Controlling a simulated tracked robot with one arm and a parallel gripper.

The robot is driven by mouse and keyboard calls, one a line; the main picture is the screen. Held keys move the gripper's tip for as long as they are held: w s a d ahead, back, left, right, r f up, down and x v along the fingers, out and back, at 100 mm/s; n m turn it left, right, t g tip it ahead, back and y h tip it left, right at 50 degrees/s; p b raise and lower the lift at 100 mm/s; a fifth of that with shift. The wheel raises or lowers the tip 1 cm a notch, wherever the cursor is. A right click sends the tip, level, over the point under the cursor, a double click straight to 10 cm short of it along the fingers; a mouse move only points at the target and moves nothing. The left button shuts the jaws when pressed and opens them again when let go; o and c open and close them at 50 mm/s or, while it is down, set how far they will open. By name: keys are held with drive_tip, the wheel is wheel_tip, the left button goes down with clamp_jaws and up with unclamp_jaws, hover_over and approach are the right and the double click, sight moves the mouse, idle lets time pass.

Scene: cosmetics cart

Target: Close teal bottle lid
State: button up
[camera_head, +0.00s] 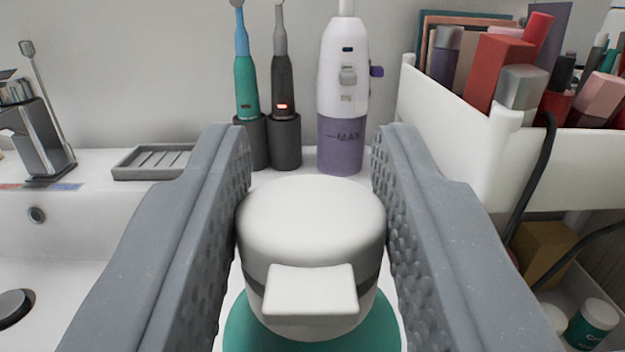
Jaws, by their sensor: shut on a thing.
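The teal bottle (376,329) stands close in front of me at the bottom middle, and only its teal shoulder shows. Its white lid (311,215) is a round cap with a squarish tab facing me. A dark band shows between the cap and the white part below it. My gripper (312,150) has its two grey textured fingers on the left and right sides of the lid, shut on it. The rest of the bottle is hidden below the frame.
Behind the lid stand two electric toothbrushes (245,85) in dark holders and a white and purple water flosser (342,90). A white cart bin (450,130) full of cosmetics is at right, with a black cable. A sink, faucet (40,130) and soap dish (150,162) are at left.

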drive_tip(key=o, duration=1)
drive_tip(key=shift+f, duration=0.15)
drive_tip(key=s, duration=0.4)
drive_tip(key=s+f, duration=0.1)
drive_tip(key=s, duration=0.4)
drive_tip(key=s+f+b, duration=0.1)
drive_tip(key=s, duration=0.3)
drive_tip(key=shift+s+a, duration=0.3)
drive_tip(key=shift+s, duration=0.05)
drive_tip(key=shift+r, duration=0.1)
